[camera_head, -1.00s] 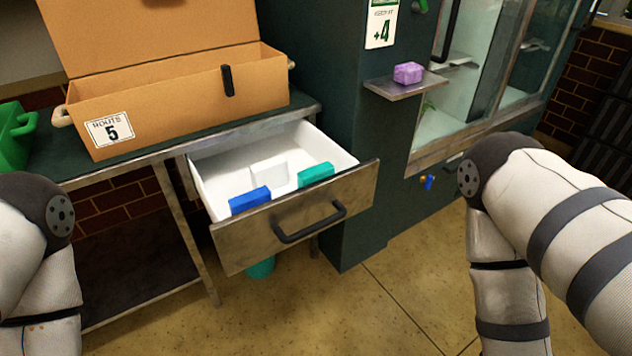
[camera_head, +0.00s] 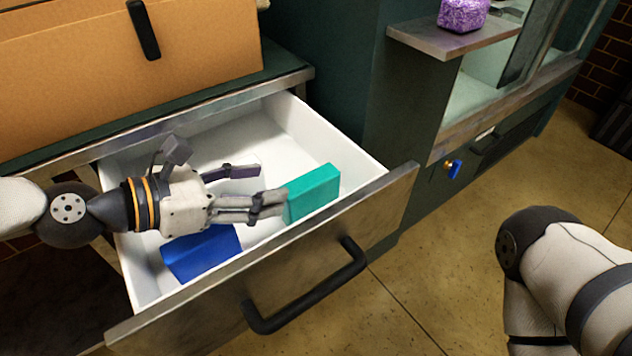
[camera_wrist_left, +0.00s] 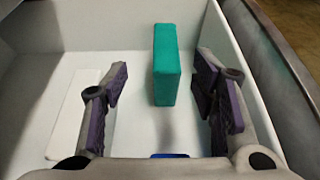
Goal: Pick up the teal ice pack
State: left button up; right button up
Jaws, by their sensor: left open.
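The teal ice pack (camera_head: 313,193) stands on edge in the open white drawer (camera_head: 335,143), near the drawer's front right. In the left wrist view the teal ice pack (camera_wrist_left: 166,62) lies ahead, between the lines of the two fingers. My left gripper (camera_head: 255,188) is over the drawer, open and empty, with its fingers pointing at the ice pack. In the left wrist view the open fingers (camera_wrist_left: 160,100) show purple pads. In the head view one finger appears close to the pack's left end; I cannot tell whether they touch. My right gripper is out of view.
A blue pack (camera_head: 203,254) lies in the drawer below my left gripper. A white pack (camera_wrist_left: 80,115) shows in the left wrist view. The drawer front has a dark handle (camera_head: 305,290). A cardboard box (camera_head: 200,45) stands behind; a shelf (camera_head: 455,42) holds a purple block (camera_head: 463,14).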

aim_at(306, 181)
pick_arm(q)
jog(key=x, duration=0.5)
jog(key=shift+s+d, duration=0.15)
jog(key=shift+d, duration=0.35)
jog(key=x, duration=0.5)
jog(key=shift+d+f, duration=0.15)
jog(key=shift+d, duration=0.15)
jog(key=shift+w, duration=0.2)
grip_shut()
